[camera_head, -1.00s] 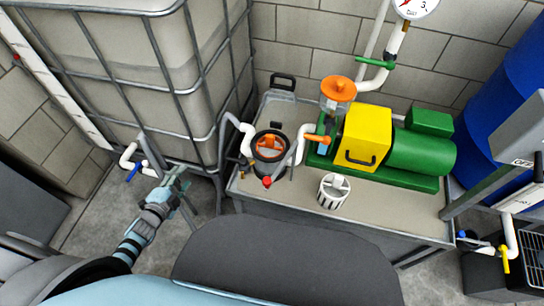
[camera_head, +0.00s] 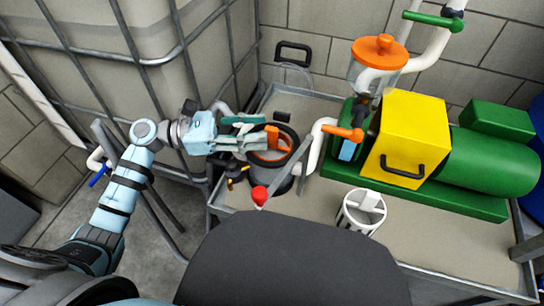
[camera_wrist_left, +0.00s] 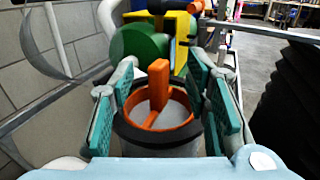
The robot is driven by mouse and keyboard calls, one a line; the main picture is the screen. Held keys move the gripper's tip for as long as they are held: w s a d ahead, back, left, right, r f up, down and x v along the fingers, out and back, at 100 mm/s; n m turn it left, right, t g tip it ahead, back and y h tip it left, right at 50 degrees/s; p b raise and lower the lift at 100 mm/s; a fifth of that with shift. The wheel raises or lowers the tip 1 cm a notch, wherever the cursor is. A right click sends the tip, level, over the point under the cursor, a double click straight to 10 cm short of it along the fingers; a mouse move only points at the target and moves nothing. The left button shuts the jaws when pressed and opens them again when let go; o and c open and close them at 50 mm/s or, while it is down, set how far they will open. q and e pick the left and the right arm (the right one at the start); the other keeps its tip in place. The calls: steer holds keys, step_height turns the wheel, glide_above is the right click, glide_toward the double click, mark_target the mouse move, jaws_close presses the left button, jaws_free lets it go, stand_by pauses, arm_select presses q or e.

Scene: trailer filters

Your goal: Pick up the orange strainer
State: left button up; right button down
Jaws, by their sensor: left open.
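The orange strainer (camera_head: 273,146) sits inside a dark-rimmed round housing (camera_head: 291,177) on the bench. In the left wrist view the strainer (camera_wrist_left: 158,88) shows its upright orange handle and round orange rim in the middle of the picture. My left gripper (camera_head: 262,132) reaches in from the left at the strainer's height. In the left wrist view its open fingers (camera_wrist_left: 160,108) stand on either side of the strainer's handle, with gaps between. My right gripper is not in view.
A white slotted basket (camera_head: 361,212) stands on the metal bench (camera_head: 317,205). A yellow and green pump (camera_head: 408,138) stands right of the strainer. A white pipe with an orange valve handle (camera_head: 342,132) is close by. A caged tank (camera_head: 150,70) is behind my left arm.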

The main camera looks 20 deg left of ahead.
mark_target(272, 128)
arm_select(q)
steer(key=x, duration=0.4)
steer(key=shift+w+f, duration=0.1)
jaws_close()
